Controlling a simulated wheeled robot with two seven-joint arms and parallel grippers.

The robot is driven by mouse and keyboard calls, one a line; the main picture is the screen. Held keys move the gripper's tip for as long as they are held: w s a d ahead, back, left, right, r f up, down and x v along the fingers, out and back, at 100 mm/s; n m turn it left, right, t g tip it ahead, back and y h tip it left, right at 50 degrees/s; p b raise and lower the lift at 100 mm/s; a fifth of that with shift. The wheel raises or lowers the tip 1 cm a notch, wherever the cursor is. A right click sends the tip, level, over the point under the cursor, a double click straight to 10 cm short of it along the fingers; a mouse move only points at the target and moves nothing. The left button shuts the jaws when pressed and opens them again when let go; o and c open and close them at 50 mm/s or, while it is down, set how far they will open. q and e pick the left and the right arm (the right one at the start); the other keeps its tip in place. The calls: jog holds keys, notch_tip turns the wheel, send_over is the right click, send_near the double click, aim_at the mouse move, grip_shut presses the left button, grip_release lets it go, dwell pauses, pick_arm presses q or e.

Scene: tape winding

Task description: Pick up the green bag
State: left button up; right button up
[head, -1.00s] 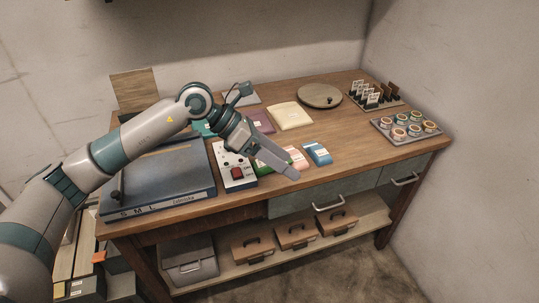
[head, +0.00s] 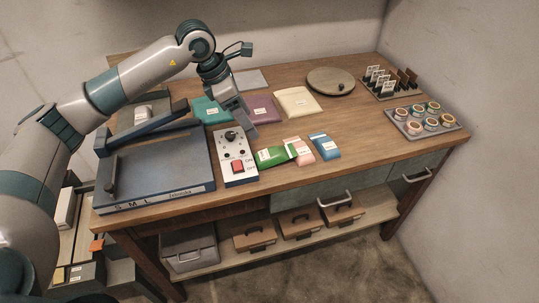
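The green bag (head: 275,156) lies on the wooden table, right of the control box, with a white label at its right end. My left gripper (head: 248,128) points down above the table, behind and left of the green bag and apart from it in the picture. It is seen from the side, so its finger gap cannot be made out. Nothing shows in it. My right gripper is not in view.
A pink bag (head: 299,149) and a blue bag (head: 324,146) lie right beside the green one. Teal, purple (head: 262,109) and cream (head: 297,101) bags lie behind. The front right tabletop is clear.

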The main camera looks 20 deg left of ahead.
pick_arm(q)
jog(key=s+p+x, duration=0.1)
jog(key=p+x, duration=0.1)
jog(key=x, duration=0.2)
jog(key=p, duration=0.2)
send_over(269, 153)
jog(key=a, duration=0.2)
jog(key=f, duration=0.4)
jog(key=s+f, duration=0.1)
jog(key=f, duration=0.1)
jog(key=shift+d, duration=0.1)
jog(key=shift+w+f, duration=0.15)
jog(key=shift+f, duration=0.15)
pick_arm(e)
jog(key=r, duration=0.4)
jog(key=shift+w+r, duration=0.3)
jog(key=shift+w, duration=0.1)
pick_arm(q)
jog(key=shift+d, duration=0.1)
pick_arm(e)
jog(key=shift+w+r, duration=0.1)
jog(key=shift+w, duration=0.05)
